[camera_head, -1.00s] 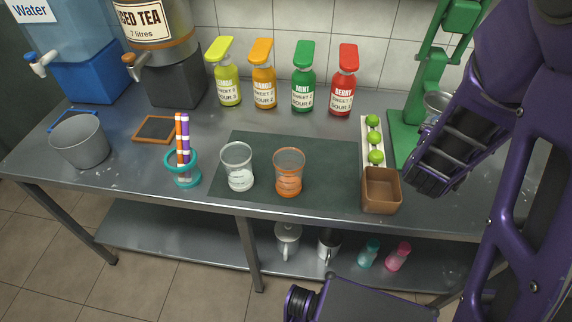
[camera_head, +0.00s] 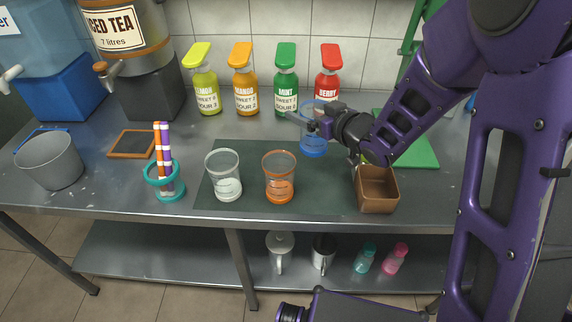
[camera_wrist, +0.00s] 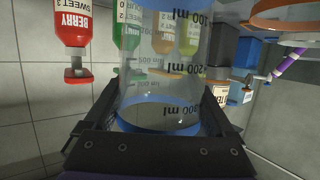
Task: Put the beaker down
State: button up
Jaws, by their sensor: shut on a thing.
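A clear beaker with blue rings and graduation marks (camera_head: 314,148) is held by my gripper (camera_head: 308,118) over the back right of the dark green mat (camera_head: 240,148). In the wrist view the beaker (camera_wrist: 165,75) sits between both fingers of my gripper (camera_wrist: 160,125). Whether its base touches the mat cannot be told. A white-ringed beaker (camera_head: 224,175) and an orange-ringed beaker (camera_head: 279,178) stand upright on the mat, to the front left of the held one.
Behind are the berry bottle (camera_head: 327,88), the mint bottle (camera_head: 285,85) and other syrup bottles. A teal holder with markers (camera_head: 164,180) stands left. Mat around the held beaker is clear.

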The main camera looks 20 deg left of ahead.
aim_at(307, 141)
notch_tip(307, 141, down, 9)
jog(key=shift+b, duration=0.8)
jog(key=shift+f, duration=0.25)
jog(key=o, duration=1.2)
jog(key=shift+r, duration=0.15)
